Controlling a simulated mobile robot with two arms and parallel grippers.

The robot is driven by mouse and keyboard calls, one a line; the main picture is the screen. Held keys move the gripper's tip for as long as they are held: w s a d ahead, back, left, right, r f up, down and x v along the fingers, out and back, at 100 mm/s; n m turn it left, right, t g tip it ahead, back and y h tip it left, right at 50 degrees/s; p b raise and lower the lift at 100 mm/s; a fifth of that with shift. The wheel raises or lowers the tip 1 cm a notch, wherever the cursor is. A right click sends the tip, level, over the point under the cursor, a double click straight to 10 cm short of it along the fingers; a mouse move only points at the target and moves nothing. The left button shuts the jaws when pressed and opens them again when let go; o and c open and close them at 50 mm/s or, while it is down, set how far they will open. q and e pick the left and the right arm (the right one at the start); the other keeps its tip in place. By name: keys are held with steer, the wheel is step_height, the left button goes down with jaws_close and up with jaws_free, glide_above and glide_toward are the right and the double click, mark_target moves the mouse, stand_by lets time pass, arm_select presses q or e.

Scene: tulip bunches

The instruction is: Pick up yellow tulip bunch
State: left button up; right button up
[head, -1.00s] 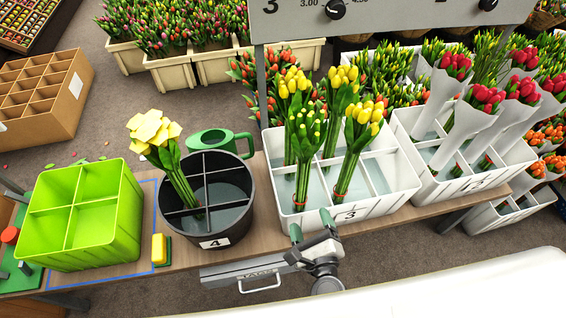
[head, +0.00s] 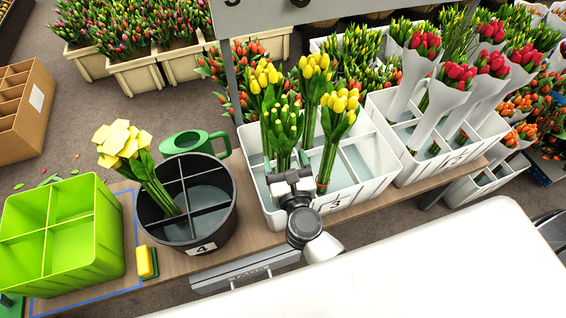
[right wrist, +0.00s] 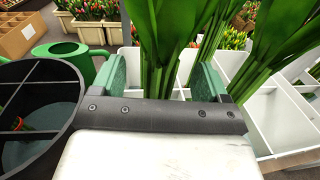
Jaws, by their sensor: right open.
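Several yellow tulip bunches stand in the white divided crate (head: 375,160) marked 3. A front bunch with small, mostly green buds (head: 283,125) stands behind my right gripper (head: 291,178), and a fuller yellow bunch (head: 338,110) stands to its right. Two more yellow bunches (head: 262,80) (head: 316,72) stand farther back. In the right wrist view, my right gripper (right wrist: 160,78) is open, with green stems and leaves (right wrist: 168,50) ahead between its fingers. Whether they touch the fingers I cannot tell. The flower heads are out of that view. My left gripper is not in view.
A black divided bucket (head: 232,212) marked 4 holds a pale yellow bunch (head: 125,145). A green watering can (head: 190,142) stands behind it. A green divided crate (head: 95,262) and a yellow sponge (head: 146,262) are at left. Wrapped red tulips (head: 455,80) stand at right.

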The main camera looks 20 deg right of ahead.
steer(key=shift+w+d, duration=0.1)
steer(key=shift+w, duration=0.95)
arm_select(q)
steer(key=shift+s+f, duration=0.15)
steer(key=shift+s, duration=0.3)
arm_select(e)
steer(key=c, duration=1.1)
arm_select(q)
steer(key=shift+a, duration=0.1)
arm_select(e)
steer(key=shift+c, duration=0.2)
steer(key=shift+r, duration=0.1)
